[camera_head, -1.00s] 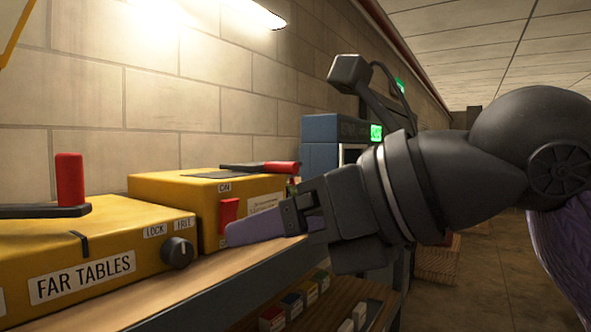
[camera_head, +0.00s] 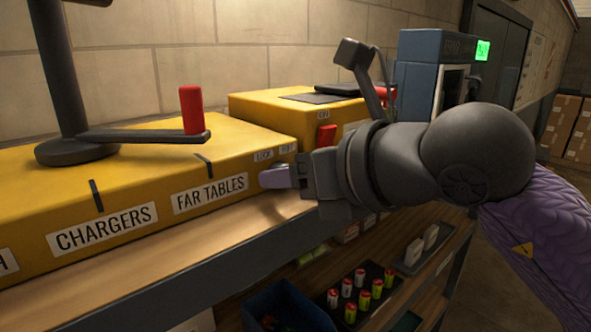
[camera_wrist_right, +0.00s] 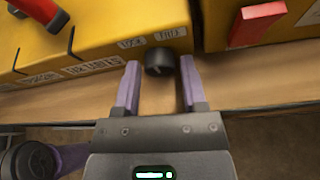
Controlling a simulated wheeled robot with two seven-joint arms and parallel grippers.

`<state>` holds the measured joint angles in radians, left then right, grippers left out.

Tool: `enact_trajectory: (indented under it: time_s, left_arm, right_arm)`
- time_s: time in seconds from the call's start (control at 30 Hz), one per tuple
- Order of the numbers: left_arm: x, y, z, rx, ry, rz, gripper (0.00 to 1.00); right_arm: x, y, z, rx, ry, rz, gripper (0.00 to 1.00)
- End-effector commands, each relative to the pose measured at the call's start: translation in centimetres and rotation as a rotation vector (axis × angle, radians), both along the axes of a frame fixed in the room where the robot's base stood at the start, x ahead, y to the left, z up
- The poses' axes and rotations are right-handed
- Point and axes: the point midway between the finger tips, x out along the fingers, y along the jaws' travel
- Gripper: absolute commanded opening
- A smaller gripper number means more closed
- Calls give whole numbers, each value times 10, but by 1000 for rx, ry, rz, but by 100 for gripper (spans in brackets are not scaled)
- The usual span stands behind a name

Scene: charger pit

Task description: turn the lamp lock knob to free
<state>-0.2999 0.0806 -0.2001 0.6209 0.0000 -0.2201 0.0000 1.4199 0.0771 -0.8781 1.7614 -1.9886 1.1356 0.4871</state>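The lamp lock knob (camera_wrist_right: 159,62) is a small black round knob on the front of the yellow box (camera_wrist_right: 100,32), below the LOCK and FREE labels, in the right wrist view. In the head view my right gripper hides the knob; the box (camera_head: 130,160) with its labels still shows. My right gripper (camera_wrist_right: 158,90) is open in the right wrist view, its two purple fingers on either side of the knob, with gaps visible. It also shows in the head view (camera_head: 268,179), its fingertips at the box front. My left gripper is not in view.
A red-handled lever (camera_head: 192,110) stands on the yellow box. A second yellow box (camera_head: 270,112) with a red switch (camera_head: 326,135) sits just beyond. A wooden shelf edge (camera_head: 180,250) runs below, with batteries in a tray (camera_head: 348,305) lower down.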

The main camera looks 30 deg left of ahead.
Motion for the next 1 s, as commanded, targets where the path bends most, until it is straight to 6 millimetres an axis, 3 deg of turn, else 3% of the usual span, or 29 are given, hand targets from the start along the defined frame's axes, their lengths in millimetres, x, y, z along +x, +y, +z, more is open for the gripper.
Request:
enact_trajectory:
  time_s: [0.03,0.23,0.37,0.57,0.77,0.8,0.93,1.0]
  left_arm:
    - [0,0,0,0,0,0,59]
    - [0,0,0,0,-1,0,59]
    - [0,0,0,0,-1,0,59]
    - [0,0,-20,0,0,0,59]
    - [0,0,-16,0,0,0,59]
    - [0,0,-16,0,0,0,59]
    - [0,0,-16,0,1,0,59]
    - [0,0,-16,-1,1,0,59]
  right_arm:
    - [0,0,0,0,0,0,42]
    - [0,0,0,0,0,0,0]
    - [0,0,0,0,1,0,0]
    - [1,-1,-4,47,109,-2,0]
    - [1,-1,0,48,116,0,0]
    - [1,-1,0,48,116,0,45]
    - [1,-1,0,47,115,-1,72]
    - [1,-1,0,47,115,-1,76]
